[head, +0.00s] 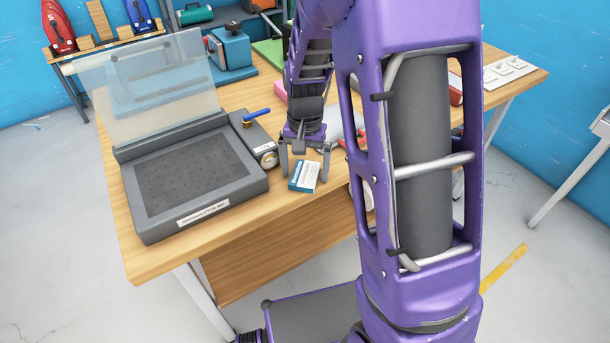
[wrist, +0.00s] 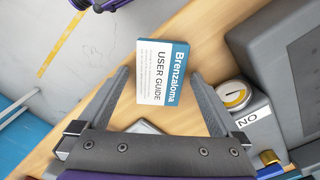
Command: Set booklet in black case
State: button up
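The booklet (head: 304,176), white and blue and marked "USER GUIDE", lies flat near the front edge of the wooden table. In the wrist view the booklet (wrist: 162,72) lies in front of and between the fingertips, with a gap on each side. My gripper (head: 305,176) is open and points down over it; its two fingers also show in the wrist view (wrist: 160,75). A dark grey case (head: 160,228) with a raised clear lid (head: 150,90) stands left of the booklet. I cannot tell if it is the black case; no other black case is clear.
A gauge (head: 268,158) and a blue-handled valve (head: 256,117) sit between the case and my gripper. A blue machine (head: 230,47) stands behind. The table's front edge (head: 215,241) is close to the booklet. My arm hides the table's middle.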

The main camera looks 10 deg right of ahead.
jog(key=c, duration=1.4)
